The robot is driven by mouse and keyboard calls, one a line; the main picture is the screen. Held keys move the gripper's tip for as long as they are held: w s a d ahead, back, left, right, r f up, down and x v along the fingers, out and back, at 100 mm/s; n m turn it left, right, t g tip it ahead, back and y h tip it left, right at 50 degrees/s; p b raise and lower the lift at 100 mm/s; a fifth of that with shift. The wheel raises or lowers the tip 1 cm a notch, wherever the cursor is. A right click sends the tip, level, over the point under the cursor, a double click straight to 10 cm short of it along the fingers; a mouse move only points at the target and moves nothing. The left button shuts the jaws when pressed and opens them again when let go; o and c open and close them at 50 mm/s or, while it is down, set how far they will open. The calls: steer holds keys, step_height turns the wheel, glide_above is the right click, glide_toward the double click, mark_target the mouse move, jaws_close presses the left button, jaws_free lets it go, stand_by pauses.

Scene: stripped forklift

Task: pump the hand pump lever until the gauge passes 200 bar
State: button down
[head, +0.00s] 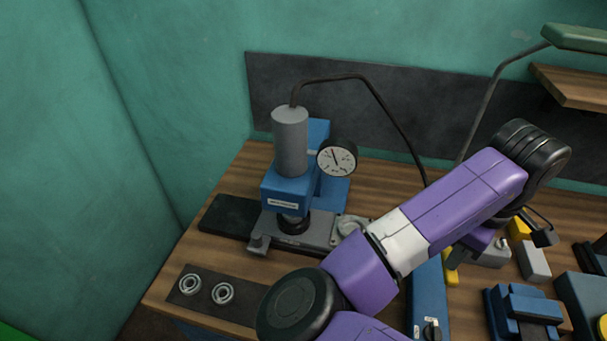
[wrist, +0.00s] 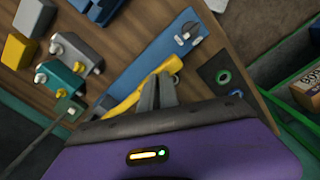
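The blue hand pump (head: 428,300) lies on the bench, partly behind my arm; it also shows in the wrist view (wrist: 165,58). Its yellow lever (head: 451,268) is mostly hidden in the head view. In the wrist view the lever (wrist: 120,107) runs diagonally behind my fingers. My gripper (wrist: 157,78) has its two grey fingers close together, with no object visible between them. The fingertips overlap the lever; I cannot tell whether they touch it. The round gauge (head: 337,158) is on the blue press (head: 290,190). Its needle points up and slightly left; the numbers are too small to read.
A black hose (head: 385,103) arcs from the press cylinder toward the pump. Two metal rings (head: 222,293) lie on a dark mat at the front left. Blue, yellow and grey blocks (head: 533,262) crowd the right side. A lamp arm (head: 490,95) rises behind my arm.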

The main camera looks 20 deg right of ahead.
mark_target(446, 271)
step_height(446, 271, down, 6)
steer(key=shift+r+b, duration=0.25)
steer(key=shift+b, duration=1)
step_height(446, 271, up, 4)
steer(key=p, duration=0.4)
steer(key=shift+w+f, duration=0.1)
steer(key=shift+f, duration=0.15)
steer(key=shift+r, duration=2.45)
